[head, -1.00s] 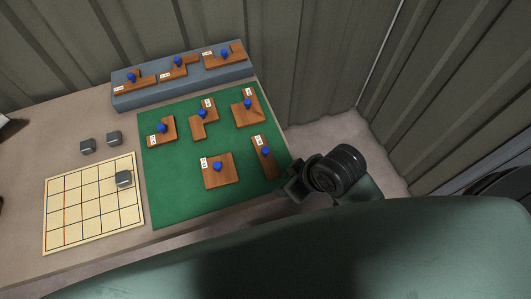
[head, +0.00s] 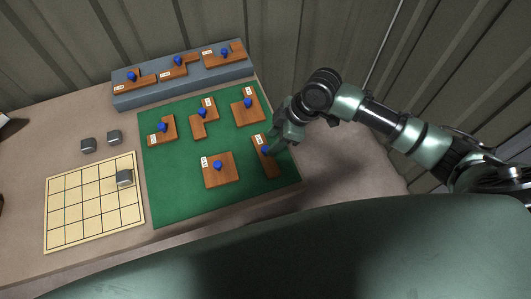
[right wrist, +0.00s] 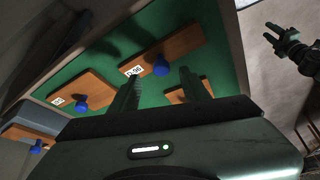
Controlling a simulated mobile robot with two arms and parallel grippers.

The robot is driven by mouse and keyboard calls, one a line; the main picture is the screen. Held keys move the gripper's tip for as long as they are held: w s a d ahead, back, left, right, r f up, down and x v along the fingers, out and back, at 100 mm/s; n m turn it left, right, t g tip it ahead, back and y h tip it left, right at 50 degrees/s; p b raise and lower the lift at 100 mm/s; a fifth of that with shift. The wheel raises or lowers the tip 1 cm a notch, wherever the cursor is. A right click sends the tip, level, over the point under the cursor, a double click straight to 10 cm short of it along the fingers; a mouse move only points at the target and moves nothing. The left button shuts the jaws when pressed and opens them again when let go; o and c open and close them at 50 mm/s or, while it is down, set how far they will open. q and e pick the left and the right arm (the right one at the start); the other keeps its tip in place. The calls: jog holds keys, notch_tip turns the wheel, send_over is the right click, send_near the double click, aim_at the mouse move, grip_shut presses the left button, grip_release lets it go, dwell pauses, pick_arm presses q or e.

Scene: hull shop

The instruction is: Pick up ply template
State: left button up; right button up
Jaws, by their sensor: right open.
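Several brown wooden ply templates with blue knobs and white labels lie on the green mat (head: 165,205). A narrow template (head: 267,167) lies at the mat's right edge, a squarish one (head: 229,178) left of it, and an angled one (head: 252,117) behind. My right gripper (head: 275,143) is open, just above the narrow template's knob side; contact cannot be told. In the right wrist view the open fingers (right wrist: 158,80) reach over the mat, with a labelled template (right wrist: 181,42) and its blue knob beyond them. A gripper at that view's right edge, apparently my left (right wrist: 272,34), is unclear.
A grey raised block (head: 180,92) at the back holds several more templates. A gridded board (head: 70,215) lies at the left with a dark grey block (head: 124,178) on it. Corrugated walls stand close behind.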

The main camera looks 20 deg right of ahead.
aim_at(266, 148)
jog(key=p+x, duration=0.1)
jog(key=x, duration=0.3)
jog(key=shift+a+f+p, duration=0.2)
jog(key=shift+f+p, duration=0.1)
jog(key=shift+f, duration=0.05)
jog(key=shift+a+f, duration=0.15)
jog(key=shift+f, duration=0.3)
grip_shut()
jog(key=shift+r, duration=0.1)
